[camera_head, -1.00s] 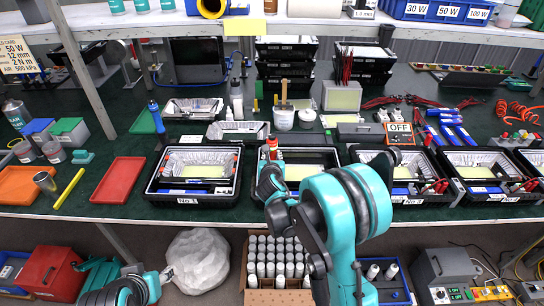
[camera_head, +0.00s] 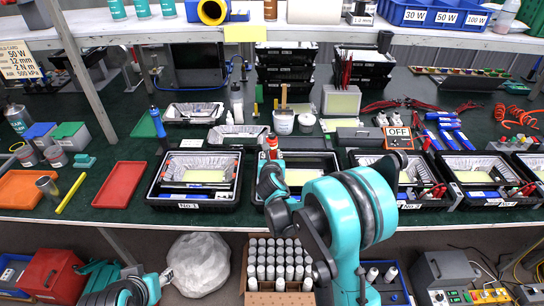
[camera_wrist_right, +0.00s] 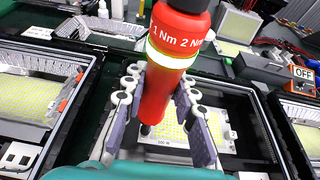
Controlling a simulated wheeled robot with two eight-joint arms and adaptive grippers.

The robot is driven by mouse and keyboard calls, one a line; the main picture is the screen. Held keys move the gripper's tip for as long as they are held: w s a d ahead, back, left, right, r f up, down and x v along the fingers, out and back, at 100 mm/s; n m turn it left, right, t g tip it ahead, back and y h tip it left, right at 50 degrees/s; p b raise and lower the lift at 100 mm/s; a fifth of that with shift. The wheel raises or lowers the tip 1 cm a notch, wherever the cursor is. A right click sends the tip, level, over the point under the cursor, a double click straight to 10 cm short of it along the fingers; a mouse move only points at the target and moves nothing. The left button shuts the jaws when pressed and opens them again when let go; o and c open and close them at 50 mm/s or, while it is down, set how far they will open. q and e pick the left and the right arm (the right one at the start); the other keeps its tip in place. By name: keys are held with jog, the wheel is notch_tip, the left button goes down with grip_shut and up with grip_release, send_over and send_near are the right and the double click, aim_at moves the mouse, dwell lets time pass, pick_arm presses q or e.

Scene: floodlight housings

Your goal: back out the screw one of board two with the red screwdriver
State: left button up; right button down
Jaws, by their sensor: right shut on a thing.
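Board two (camera_wrist_right: 172,132), a pale yellow board with a grid of LEDs, lies below in that housing. The dark lower end of the screwdriver is over the board's left part. Screw one is not discernible; contact cannot be told. My left gripper (camera_head: 165,276) is low at the left, its fingers unclear.
Housing No 1 (camera_head: 153,198) stands to the left, and more housings (camera_head: 410,203) stand to the right. A red tray (camera_head: 119,187) and an orange tray (camera_head: 20,187) lie further left.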

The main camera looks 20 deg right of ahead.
aim_at(272, 142)
jog(key=shift+r+p, duration=2.25)
jog(key=shift+r, duration=1.1)
